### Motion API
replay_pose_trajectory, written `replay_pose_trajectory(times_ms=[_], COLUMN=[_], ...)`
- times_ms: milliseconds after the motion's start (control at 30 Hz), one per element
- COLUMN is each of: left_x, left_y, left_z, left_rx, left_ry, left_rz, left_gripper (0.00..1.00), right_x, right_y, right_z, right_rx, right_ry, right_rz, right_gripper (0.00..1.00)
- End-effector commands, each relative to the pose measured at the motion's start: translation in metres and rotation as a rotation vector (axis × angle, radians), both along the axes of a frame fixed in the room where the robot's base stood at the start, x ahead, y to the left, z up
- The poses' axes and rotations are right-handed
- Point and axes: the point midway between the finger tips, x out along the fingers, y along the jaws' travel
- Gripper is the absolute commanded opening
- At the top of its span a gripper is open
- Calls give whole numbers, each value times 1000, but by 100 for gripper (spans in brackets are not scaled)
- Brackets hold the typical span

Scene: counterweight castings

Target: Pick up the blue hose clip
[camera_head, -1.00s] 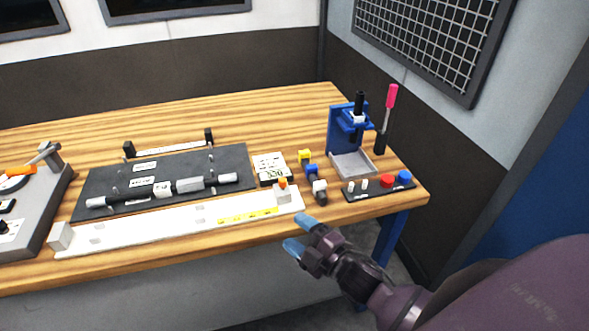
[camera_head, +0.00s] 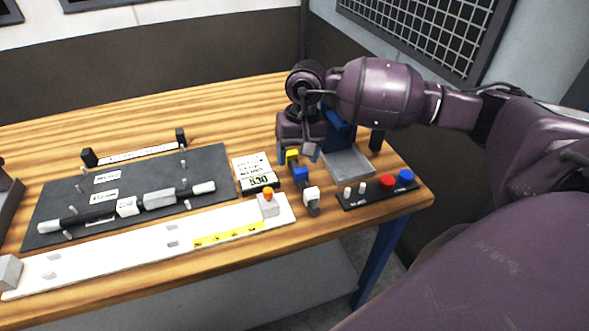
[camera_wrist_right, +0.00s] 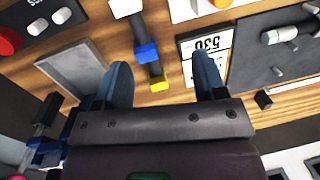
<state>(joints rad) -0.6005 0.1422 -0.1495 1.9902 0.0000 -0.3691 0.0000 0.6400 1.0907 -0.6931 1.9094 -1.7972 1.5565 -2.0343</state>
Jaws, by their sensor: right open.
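The blue hose clip (camera_head: 300,174) sits on a short dark rail, between a yellow clip (camera_head: 292,156) and a white clip (camera_head: 311,193). In the right wrist view, the blue clip (camera_wrist_right: 147,52) appears between my two fingertips, nearer the left one, with the yellow clip (camera_wrist_right: 159,85) below it. My right gripper (camera_head: 297,153) is open and empty, pointing down above the far end of the rail. It partly covers the yellow clip in the head view. My left gripper is not in view.
A label display (camera_head: 254,172) stands left of the rail. A grey tray (camera_head: 349,165) with a blue stand lies to the right. A button panel (camera_head: 376,191) is at the front right. A white strip (camera_head: 150,247) and dark mat (camera_head: 60,222) fill the left.

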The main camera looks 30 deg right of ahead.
Motion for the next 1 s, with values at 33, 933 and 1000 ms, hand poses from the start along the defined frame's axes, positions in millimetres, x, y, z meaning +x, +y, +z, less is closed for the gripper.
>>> replay_pose_trajectory(times_ms=[33, 933, 1000], left_x=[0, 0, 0], left_y=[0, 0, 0], left_z=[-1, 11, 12], left_rx=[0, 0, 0], left_ry=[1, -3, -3], left_rz=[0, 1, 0], left_gripper=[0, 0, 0], right_x=[5, 15, 15], right_y=[-11, -23, -23], right_z=[6, -72, -81], right_rx=[-56, -130, -130], right_ry=[-16, -30, -31], right_rz=[29, 72, 73], right_gripper=[64, 64, 64])
